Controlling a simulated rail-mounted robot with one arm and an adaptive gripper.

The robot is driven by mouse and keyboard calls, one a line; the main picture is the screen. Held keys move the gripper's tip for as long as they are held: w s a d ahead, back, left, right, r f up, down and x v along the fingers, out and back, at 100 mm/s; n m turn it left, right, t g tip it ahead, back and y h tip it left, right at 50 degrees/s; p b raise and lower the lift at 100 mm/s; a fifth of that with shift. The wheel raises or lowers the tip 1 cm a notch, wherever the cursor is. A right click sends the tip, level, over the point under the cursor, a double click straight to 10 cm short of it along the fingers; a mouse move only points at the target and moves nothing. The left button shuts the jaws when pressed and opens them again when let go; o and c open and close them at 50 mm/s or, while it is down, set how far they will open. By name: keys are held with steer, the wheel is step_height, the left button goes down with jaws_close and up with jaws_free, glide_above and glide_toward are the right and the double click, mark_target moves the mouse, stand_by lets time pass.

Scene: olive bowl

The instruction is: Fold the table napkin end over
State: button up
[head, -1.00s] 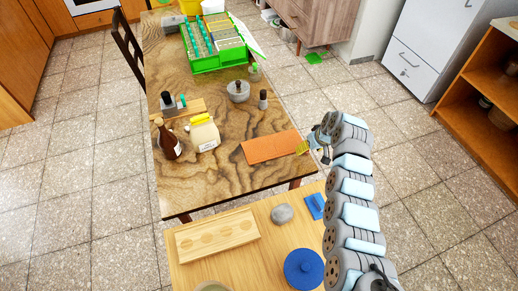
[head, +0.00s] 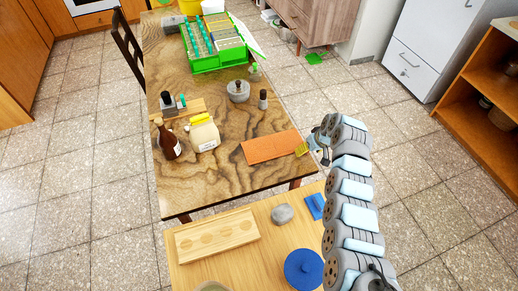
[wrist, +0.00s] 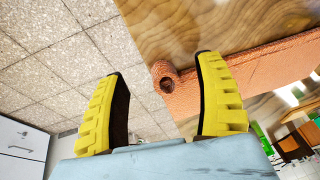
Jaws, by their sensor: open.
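The orange table napkin (head: 270,147) lies flat near the front right of the wooden table. In the wrist view the napkin (wrist: 270,68) shows a thick edge with a rolled end at its left. My gripper (head: 303,149) is at the napkin's right end, by the table's right edge. In the wrist view my gripper (wrist: 158,95) has its two yellow fingers spread apart. The rolled end shows between the fingers, close to the right finger. I cannot tell whether that finger touches the napkin.
A brown bottle (head: 168,140) and a yellow-capped jar (head: 204,133) stand left of the napkin. A grey lidded pot (head: 238,91) and a green crate (head: 220,61) are farther back. A lower table (head: 240,267) in front holds a wooden block, stone and blue pot.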

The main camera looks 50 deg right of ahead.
steer(key=shift+f, duration=0.5)
stand_by(0.5)
stand_by(0.7)
steer(key=c, duration=0.5)
steer(key=shift+a, duration=0.2)
steer(key=c, duration=0.4)
steer(key=shift+d, duration=0.1)
steer(key=shift+o, duration=0.6)
steer(key=shift+s+d+f, duration=0.1)
steer(key=shift+s, duration=0.05)
